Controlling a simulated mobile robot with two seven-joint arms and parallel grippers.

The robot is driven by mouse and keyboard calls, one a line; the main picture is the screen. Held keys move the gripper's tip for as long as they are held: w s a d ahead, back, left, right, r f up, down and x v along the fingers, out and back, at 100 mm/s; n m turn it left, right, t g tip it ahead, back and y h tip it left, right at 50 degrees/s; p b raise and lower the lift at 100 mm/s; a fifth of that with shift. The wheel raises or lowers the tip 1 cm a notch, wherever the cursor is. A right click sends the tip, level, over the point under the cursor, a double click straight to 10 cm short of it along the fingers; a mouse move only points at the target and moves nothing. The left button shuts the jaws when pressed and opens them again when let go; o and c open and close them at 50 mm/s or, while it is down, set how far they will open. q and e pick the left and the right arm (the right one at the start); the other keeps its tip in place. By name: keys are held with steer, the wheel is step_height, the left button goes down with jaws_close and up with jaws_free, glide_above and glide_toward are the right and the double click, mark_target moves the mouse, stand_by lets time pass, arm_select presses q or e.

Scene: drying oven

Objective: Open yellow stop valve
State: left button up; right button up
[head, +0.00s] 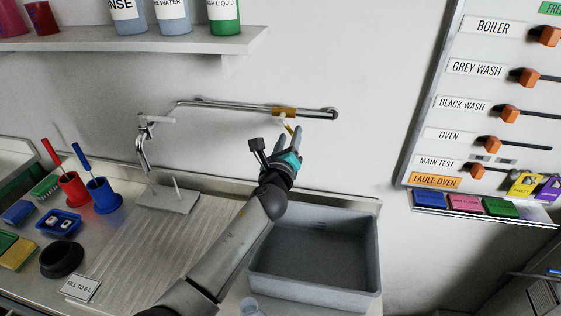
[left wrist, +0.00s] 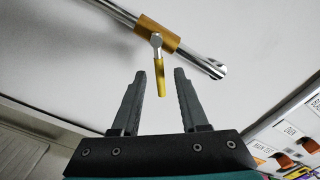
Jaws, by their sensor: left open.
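The yellow stop valve (head: 284,111) sits on a metal pipe (head: 225,104) along the wall. In the left wrist view its orange-yellow body (left wrist: 157,37) wraps the pipe, and its lever (left wrist: 159,78) with a yellow grip hangs down across the pipe's line. My left gripper (head: 285,148) is just below the valve in the head view. In the left wrist view the open gripper (left wrist: 158,85) has the lever's tip between or just beyond its two fingertips. The fingers appear apart from the lever on both sides. My right gripper is not in view.
A grey tub (head: 318,292) stands below my left arm, beside a ribbed steel drainboard (head: 170,240). A tap (head: 143,150) stands left of the valve. A shelf (head: 150,55) with bottles is above. A switch panel (head: 480,100) is on the right wall. Wall around the valve is clear.

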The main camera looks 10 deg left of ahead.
arm_select(q)
steer(key=s+p, duration=0.1)
steer(key=s, duration=1.1)
steer(key=shift+s, duration=0.3)
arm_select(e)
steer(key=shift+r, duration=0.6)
